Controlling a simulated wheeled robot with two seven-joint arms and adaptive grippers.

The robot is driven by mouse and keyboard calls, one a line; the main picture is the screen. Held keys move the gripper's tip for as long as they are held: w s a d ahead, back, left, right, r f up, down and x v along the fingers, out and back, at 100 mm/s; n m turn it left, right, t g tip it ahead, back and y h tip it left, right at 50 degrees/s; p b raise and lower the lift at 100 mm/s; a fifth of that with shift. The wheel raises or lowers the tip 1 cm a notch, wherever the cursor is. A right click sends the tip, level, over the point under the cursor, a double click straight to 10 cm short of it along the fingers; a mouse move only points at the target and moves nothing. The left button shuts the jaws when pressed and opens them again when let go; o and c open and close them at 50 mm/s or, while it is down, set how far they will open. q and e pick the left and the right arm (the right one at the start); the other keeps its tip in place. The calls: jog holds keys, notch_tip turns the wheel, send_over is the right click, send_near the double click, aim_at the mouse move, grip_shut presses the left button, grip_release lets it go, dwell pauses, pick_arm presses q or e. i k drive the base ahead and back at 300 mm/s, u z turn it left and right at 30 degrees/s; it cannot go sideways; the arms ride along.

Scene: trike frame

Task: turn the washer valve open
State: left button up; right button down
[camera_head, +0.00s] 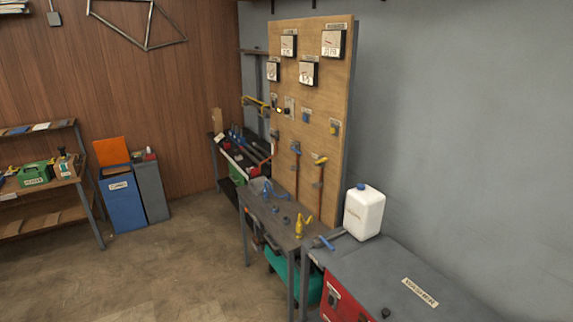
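A plywood panel (312,90) stands against the grey wall and carries several gauges and valves. A valve with a blue handle (295,148) sits on a vertical copper-coloured pipe low on the panel. A valve with a yellow handle (320,159) sits on another such pipe to its right. A yellow lever (256,102) sticks out at the panel's left edge. The labels are too small to read, so I cannot tell which valve is the washer valve or how far any is turned. Neither of my grippers is in view.
A grey workbench (282,218) with small blue parts and a yellow tool (301,225) stands below the panel. A white jug (363,212) is on the grey-topped red cabinet (400,272) at the right. The floor (165,260) to the left is clear.

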aim_at(315, 163)
jog(key=u, duration=0.4)
jog(key=i, duration=1.4)
